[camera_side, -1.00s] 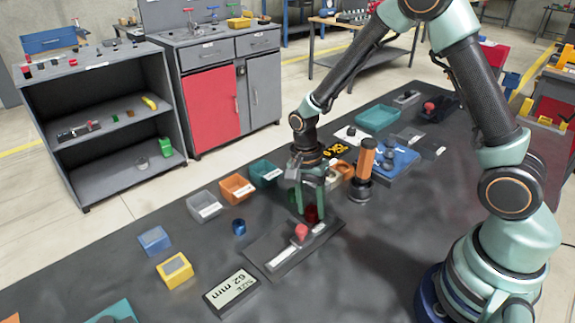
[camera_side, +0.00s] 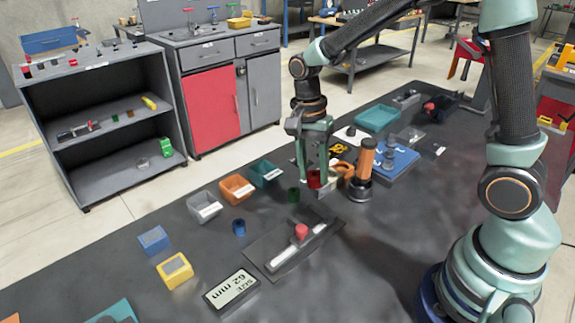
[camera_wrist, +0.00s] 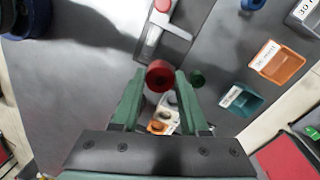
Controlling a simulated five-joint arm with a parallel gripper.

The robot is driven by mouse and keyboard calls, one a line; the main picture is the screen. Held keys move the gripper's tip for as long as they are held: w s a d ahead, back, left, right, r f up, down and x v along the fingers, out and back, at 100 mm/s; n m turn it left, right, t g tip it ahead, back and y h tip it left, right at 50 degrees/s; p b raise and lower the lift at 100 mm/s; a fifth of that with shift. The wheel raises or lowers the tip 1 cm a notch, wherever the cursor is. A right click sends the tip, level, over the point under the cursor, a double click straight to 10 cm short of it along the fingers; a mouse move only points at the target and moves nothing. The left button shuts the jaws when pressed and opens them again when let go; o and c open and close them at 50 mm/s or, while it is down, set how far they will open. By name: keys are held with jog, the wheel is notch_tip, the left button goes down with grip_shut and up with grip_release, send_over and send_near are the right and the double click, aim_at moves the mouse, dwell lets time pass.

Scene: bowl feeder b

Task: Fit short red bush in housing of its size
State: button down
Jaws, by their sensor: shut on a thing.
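My gripper (camera_side: 313,178) is shut on a short red bush (camera_side: 314,182), held above the dark table. The bush also shows in the wrist view (camera_wrist: 160,74), between the green fingers of my gripper (camera_wrist: 161,78). An orange ring-like part (camera_side: 346,169), possibly a housing, lies just behind and right of my gripper. In the wrist view, a pale piece with round openings (camera_wrist: 168,104) and an orange part (camera_wrist: 157,128) show between the fingers, partly hidden. I cannot tell which opening matches the bush.
A green bush (camera_side: 293,195) stands left of my gripper, and a blue one (camera_side: 239,227) farther left. Labelled bins (camera_side: 236,189) line the far edge. An orange-handled tool (camera_side: 366,158) stands right.

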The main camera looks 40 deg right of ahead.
aim_at(314, 174)
notch_tip(314, 174, up, 9)
jog(key=shift+f, duration=0.2)
jog(key=w+d+f+m, duration=0.3)
jog(key=d+f, duration=0.2)
jog(key=d, duration=0.4)
jog(key=w+d+f+m+t, duration=0.1)
jog(key=w+d+f+m, duration=0.1)
jog(key=d+f, duration=0.4)
jog(key=w+d, duration=0.1)
jog(key=d, duration=0.3)
jog(key=shift+m+t, duration=0.3)
jog(key=shift+m, duration=0.1)
jog(key=shift+s+f, duration=0.1)
jog(key=shift+f, duration=0.05)
jog(key=shift+f, duration=2.5)
jog(key=shift+a+f, duration=0.1)
jog(key=shift+f, duration=0.6)
jog(key=shift+c, duration=1.7)
grip_release()
